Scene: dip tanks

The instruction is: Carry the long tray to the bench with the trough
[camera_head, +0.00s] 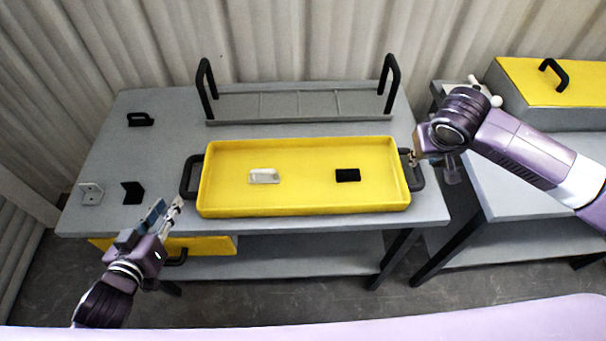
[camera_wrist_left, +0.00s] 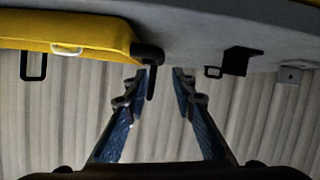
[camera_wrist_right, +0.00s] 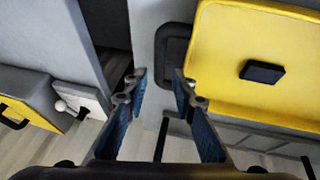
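The long yellow tray (camera_head: 300,202) lies flat on the grey bench (camera_head: 150,225), with a black loop handle (camera_head: 190,176) at its left end and another (camera_head: 417,172) at its right end. It holds a white piece (camera_head: 264,176) and a black block (camera_head: 347,175). My left gripper (camera_head: 176,206) is open and empty, just in front of the left handle; that handle (camera_wrist_left: 152,62) shows near a fingertip in the left wrist view. My right gripper (camera_head: 412,158) is open at the right handle; the right wrist view shows this handle (camera_wrist_right: 161,50) by the fingertips, contact unclear. I cannot identify the trough.
A grey rack (camera_head: 290,106) with two tall black handles stands behind the tray. Black and white brackets sit on the bench's left side. A second bench (camera_head: 500,185) stands at the right across a narrow gap, with a yellow-topped grey box (camera_head: 520,95).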

